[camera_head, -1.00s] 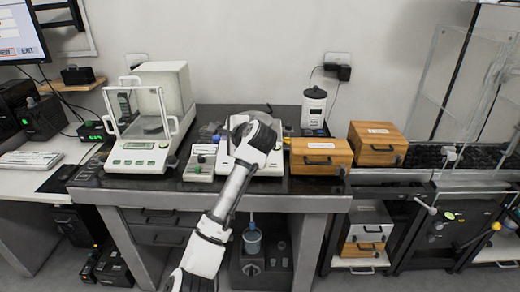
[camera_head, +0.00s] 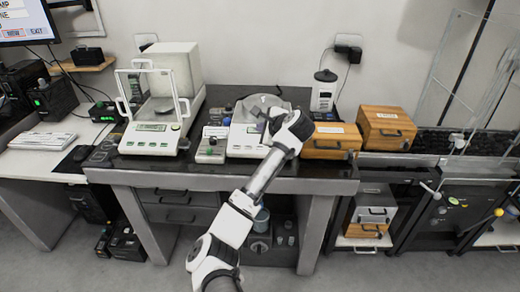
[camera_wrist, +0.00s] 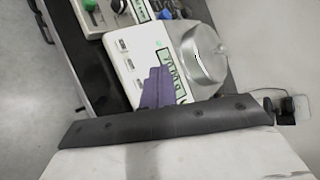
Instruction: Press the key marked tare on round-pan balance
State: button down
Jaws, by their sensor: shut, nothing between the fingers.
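The round-pan balance (camera_head: 240,143) stands on the dark-topped table, white, with a round metal pan (camera_head: 270,101) at its back. The wrist view shows its white body (camera_wrist: 127,79), the silver pan (camera_wrist: 203,58), a lit display (camera_wrist: 168,65) and small keys (camera_wrist: 125,44) along the front. The key markings are too small to read, so I cannot tell which is tare. My gripper (camera_head: 256,116) is shut and empty over the balance. Its fingers (camera_wrist: 155,74) cover part of the display and front panel in the wrist view; I cannot tell whether they touch it.
A balance with a glass draft shield (camera_head: 150,138) stands to the left. A small device with a green knob (camera_head: 210,150) sits close beside the round-pan balance. Little table room is free.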

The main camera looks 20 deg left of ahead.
jog(key=shift+w+a+f+b, duration=0.1)
jog(key=shift+w+f+b, duration=0.25)
jog(key=shift+f+b, duration=0.55)
jog(key=shift+w+a+f+b, duration=0.1)
jog(key=shift+w+f+b, duration=0.3)
jog(key=shift+f, duration=1.05)
jog(key=shift+w+a+f+b, duration=0.1)
jog(key=shift+w+f+b, duration=0.2)
jog(key=shift+f+b, duration=0.6)
jog(key=shift+f+p, duration=0.3)
jog(key=shift+f, duration=0.05)
jog(key=shift+w+f, duration=0.1)
jog(key=shift+f, duration=0.2)
jog(key=shift+w+f, duration=0.1)
jog(key=shift+f, duration=0.3)
jog(key=shift+r, duration=0.1)
jog(key=shift+s+r+p, duration=0.25)
jog(key=shift+r+p, duration=0.45)
jog(key=shift+s+d+r+p, duration=0.1)
jog(key=shift+s+r+p, duration=0.15)
jog(key=shift+r+p, duration=0.5)
jog(key=shift+s+d+r+p, duration=0.1)
jog(key=shift+s+r+p, duration=0.1)
jog(key=shift+r+p, duration=0.55)
jog(key=shift+s+r+p, duration=0.25)
jog(key=shift+r+p, duration=0.35)
jog(key=shift+r, duration=0.25)
